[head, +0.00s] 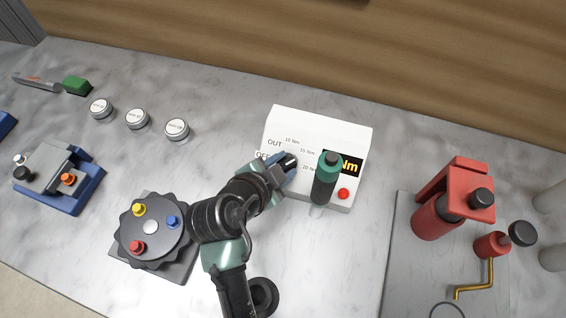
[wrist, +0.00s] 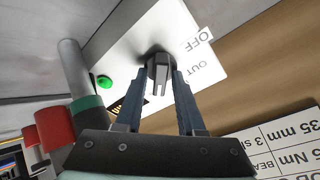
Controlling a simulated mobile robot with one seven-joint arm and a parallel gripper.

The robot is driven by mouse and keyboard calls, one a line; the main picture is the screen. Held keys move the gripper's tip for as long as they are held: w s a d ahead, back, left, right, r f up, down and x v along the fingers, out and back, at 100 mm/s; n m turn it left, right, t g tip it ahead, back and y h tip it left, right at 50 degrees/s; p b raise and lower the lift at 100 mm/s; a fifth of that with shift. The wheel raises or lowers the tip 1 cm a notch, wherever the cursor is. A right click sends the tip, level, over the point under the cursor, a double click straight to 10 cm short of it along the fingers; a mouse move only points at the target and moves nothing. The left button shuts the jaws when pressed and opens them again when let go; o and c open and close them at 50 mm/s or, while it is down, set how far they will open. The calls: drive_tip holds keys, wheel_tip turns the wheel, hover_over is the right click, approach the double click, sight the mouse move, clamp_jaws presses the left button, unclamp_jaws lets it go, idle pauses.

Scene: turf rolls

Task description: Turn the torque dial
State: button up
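The torque dial (wrist: 159,74) is a dark grey knob on the front of a white box (head: 318,122). Labels around it read OUT, OFF, 10 Nm, 15 Nm and 20 Nm. My gripper (head: 287,163) is at the dial. The box has a dark display (head: 348,163) with yellow characters, partly hidden, ending in "Nm".
A green-and-dark upright cylinder (head: 325,180) stands right of my gripper, close to the box front. A red button (head: 344,194) is beside it. A dark round indexed disc (head: 150,232) lies left of my arm. A red press-like fixture (head: 440,205) stands at the right. Three round tins (head: 137,119) sit back left.

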drive_tip(key=shift+o, duration=0.6)
drive_tip(key=b+v, duration=0.1)
drive_tip(key=v, duration=1.2)
drive_tip(key=shift+o, duration=0.3)
